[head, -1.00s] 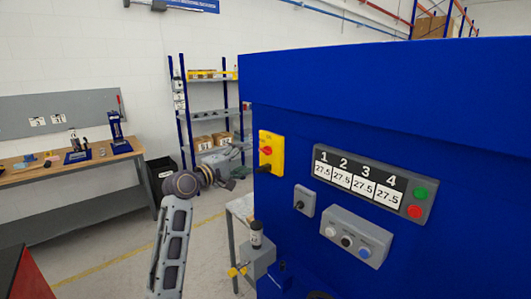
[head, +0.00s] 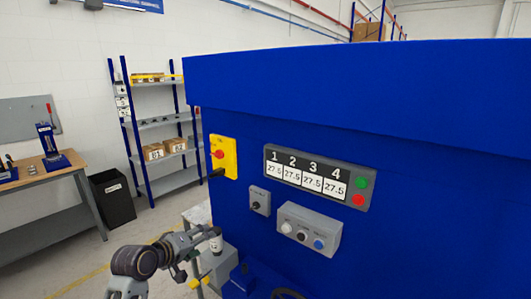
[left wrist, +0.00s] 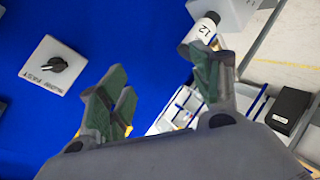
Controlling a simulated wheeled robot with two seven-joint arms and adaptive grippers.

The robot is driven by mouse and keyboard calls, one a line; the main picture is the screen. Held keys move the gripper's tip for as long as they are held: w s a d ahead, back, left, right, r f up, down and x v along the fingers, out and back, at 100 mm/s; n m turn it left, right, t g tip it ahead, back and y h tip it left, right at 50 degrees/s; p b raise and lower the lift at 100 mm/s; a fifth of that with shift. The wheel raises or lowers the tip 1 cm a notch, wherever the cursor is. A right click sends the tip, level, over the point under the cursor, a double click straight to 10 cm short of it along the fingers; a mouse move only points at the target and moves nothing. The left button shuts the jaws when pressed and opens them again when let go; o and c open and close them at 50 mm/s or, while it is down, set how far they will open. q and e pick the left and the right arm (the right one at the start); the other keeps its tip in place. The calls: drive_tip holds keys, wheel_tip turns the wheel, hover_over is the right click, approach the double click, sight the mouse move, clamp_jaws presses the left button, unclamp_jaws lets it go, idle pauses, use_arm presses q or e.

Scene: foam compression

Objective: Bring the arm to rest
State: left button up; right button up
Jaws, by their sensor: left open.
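My left gripper (head: 196,243) is at the lower left of the head view, in front of the blue machine's left edge. In the left wrist view its two green-padded fingers (left wrist: 158,92) stand apart with nothing between them. A white labelled cylinder (left wrist: 206,27) is close to the right finger in the left wrist view; I cannot tell whether they touch. The cylinder also shows beside the gripper in the head view (head: 216,241). My right gripper is not in view.
The blue machine (head: 400,105) fills the right side, with a numbered display (head: 317,178), a yellow switch (head: 223,158), a rotary knob box (left wrist: 55,65) and a button box (head: 308,229). A shelf rack (head: 160,124), black bin (head: 112,198) and workbench (head: 50,180) stand behind at left.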

use_arm(q)
drive_tip(key=s+a+f+m+g+y, duration=0.1)
drive_tip(key=s+f+m+g+y, duration=0.15)
drive_tip(key=s+f, duration=0.55)
drive_tip(key=s+f+m+g+y, duration=0.1)
drive_tip(key=s+f+m+g, duration=0.3)
drive_tip(key=s, duration=0.7)
drive_tip(key=s+a+f+m+g+y, duration=0.1)
drive_tip(key=s+f+m, duration=0.2)
drive_tip(key=s+f, duration=0.55)
drive_tip(key=s+f+g+b, duration=0.1)
drive_tip(key=s+f, duration=0.1)
drive_tip(key=f, duration=1.5)
drive_tip(key=s+f+g+b, duration=0.1)
drive_tip(key=s+f, duration=0.1)
drive_tip(key=f, duration=1.5)
drive_tip(key=s+a+f+b, duration=0.1)
drive_tip(key=s+a+f, duration=0.1)
drive_tip(key=s+f, duration=0.8)
drive_tip(key=s+a+f+b, duration=0.1)
drive_tip(key=s+f, duration=1)
drive_tip(key=s, duration=0.1)
drive_tip(key=shift+s+a+f+g, duration=0.25)
drive_tip(key=shift+a+f+g, duration=0.05)
drive_tip(key=shift+a+g, duration=0.05)
drive_tip(key=shift+w+y, duration=0.15)
drive_tip(key=shift+y, duration=0.1)
